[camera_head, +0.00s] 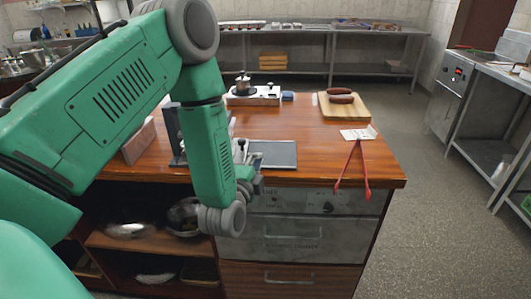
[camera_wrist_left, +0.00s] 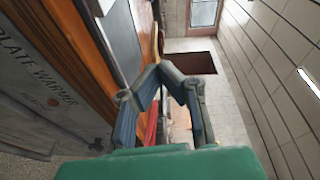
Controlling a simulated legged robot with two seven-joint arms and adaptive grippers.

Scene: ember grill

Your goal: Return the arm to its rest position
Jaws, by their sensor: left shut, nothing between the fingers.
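My left arm, green with grey joints, comes in from the left in the head view and bends down in front of the counter. My left gripper (camera_head: 247,172) is at the counter's front edge, partly hidden behind the forearm. In the left wrist view the gripper (camera_wrist_left: 160,70) shows its two dark fingers meeting, with nothing held between them. A red piece also shows behind the fingers in the left wrist view (camera_wrist_left: 152,124). My right gripper is not in view.
The wooden counter (camera_head: 382,163) has drawers (camera_head: 293,232) below. A cutting board (camera_head: 352,112) with sausages (camera_head: 340,96) is at the back right. A dark flat plate (camera_head: 277,154) is beside the gripper. Open floor (camera_head: 437,220) lies right of the counter, before a metal table (camera_head: 480,155).

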